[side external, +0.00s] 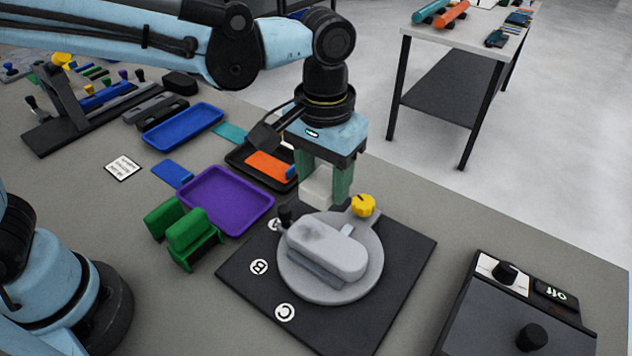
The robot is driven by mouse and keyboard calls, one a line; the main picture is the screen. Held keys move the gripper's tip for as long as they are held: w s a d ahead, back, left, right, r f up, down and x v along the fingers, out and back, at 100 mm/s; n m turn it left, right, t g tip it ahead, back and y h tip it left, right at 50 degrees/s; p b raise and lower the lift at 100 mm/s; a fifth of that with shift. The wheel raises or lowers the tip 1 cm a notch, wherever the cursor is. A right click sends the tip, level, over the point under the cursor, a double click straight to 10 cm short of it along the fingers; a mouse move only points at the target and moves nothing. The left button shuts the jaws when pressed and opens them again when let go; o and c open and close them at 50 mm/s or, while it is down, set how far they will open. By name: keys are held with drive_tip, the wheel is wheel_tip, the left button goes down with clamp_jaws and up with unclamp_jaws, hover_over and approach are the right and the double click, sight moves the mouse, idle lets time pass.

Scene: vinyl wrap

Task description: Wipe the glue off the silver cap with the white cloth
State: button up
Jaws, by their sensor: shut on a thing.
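The silver cap (340,257) is a rounded grey piece lying on a round grey plate (355,288). My gripper (324,188) points down just behind the cap, with green fingers. It is shut on a white block-like piece, which looks like the white cloth (316,188). The cloth is above the far edge of the plate. I cannot tell whether it touches anything below.
The plate stands on a black mat (400,245) marked with letters, with a yellow knob (363,205) at its far edge. A purple tray (226,201), a green stand (190,238) and a black tray (240,157) lie left. A dark control box (510,310) is at right.

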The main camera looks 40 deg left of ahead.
sight(312, 205)
drive_tip(key=shift+f, duration=1.95)
wheel_tip(312, 205, down, 2)
drive_tip(key=shift+f, duration=0.1)
drive_tip(key=shift+s, duration=0.85)
drive_tip(key=shift+c, duration=0.4)
drive_tip(key=shift+s, duration=2.3)
drive_tip(key=shift+w, duration=1.5)
drive_tip(key=shift+w+r, duration=0.25)
drive_tip(key=shift+w, duration=0.1)
drive_tip(key=shift+w+f, duration=0.15)
drive_tip(key=shift+w, duration=1)
drive_tip(key=shift+w+r, duration=0.2)
drive_tip(key=shift+w, duration=0.05)
drive_tip(key=shift+s+r, duration=0.1)
drive_tip(key=shift+r, duration=3.75)
